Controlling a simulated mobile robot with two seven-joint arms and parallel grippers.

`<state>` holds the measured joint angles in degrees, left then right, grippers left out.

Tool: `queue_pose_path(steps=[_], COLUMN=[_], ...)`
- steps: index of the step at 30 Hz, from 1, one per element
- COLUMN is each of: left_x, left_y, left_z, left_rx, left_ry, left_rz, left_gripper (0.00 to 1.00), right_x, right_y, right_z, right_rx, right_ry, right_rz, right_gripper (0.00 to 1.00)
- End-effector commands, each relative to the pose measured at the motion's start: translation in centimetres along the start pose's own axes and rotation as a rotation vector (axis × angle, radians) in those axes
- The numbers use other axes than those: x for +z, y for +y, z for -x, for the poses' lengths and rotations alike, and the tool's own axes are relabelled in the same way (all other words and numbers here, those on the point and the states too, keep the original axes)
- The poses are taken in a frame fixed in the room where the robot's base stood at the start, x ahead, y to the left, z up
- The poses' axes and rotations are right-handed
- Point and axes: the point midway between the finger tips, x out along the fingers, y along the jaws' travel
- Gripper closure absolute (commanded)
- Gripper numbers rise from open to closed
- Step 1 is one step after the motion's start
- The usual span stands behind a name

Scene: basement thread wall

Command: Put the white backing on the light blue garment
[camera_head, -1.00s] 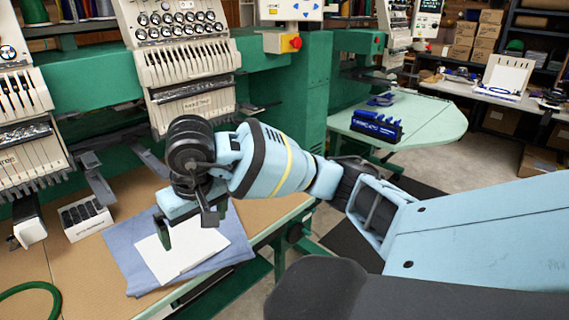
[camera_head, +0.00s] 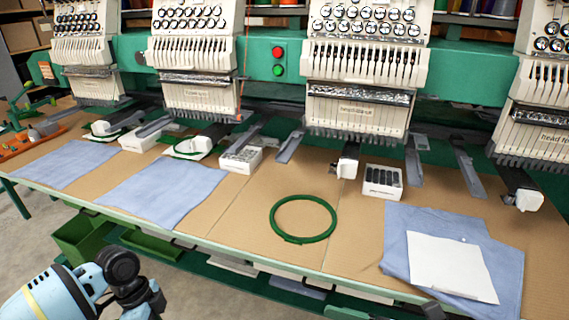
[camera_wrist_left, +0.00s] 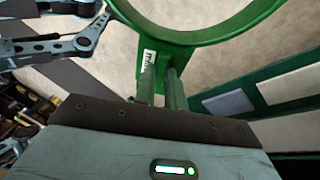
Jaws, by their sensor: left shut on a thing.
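The white backing (camera_head: 450,266) lies flat on the light blue garment (camera_head: 505,268) at the lower right of the head view, with blue cloth showing around most of it. The garment lies slightly rumpled on the tan table. My left gripper (camera_head: 146,308) is at the bottom left of the head view, in front of the table and far from the backing; its fingertips are hard to make out. In the left wrist view it is shut on a green hoop (camera_wrist_left: 178,37), held by its labelled bracket above the floor. I cannot make out my right gripper.
Another green hoop (camera_head: 303,218) lies on the tan table (camera_head: 240,228) left of the garment. Two more light blue cloths, a middle one (camera_head: 160,186) and a left one (camera_head: 66,164), lie farther left. White boxes (camera_head: 382,182) and machine heads line the back.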

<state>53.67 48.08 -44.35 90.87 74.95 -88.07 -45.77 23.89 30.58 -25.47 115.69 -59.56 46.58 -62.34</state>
Motion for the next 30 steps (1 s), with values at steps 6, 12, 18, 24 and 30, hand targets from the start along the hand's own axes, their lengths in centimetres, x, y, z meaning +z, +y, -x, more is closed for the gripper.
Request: queue_pose_path(steps=[6,12,18,24,30], left_x=[0.0,0.0,0.0,0.0,0.0], left_y=[0.0,0.0,0.0,0.0,0.0], left_z=[0.0,0.0,0.0,0.0,0.0], left_rx=[0.0,0.0,0.0,0.0,0.0], left_ry=[0.0,0.0,0.0,0.0,0.0], left_rz=[0.0,0.0,0.0,0.0,0.0], left_gripper=[1.0,1.0,1.0,1.0,1.0], right_x=[-2.0,-7.3,-16.2,-26.1,-32.2], right_y=[-2.2,-4.2,-3.4,1.6,7.1], right_z=[2.5,7.2,13.1,18.2,20.7], right_rx=[-0.215,-0.414,-0.62,-0.822,0.911], right_ry=[-0.366,-0.717,-1.109,-1.547,1.793], right_rz=[-0.619,-1.187,-1.731,-2.187,2.312], right_gripper=[0.0,0.0,0.0,0.0,0.0])
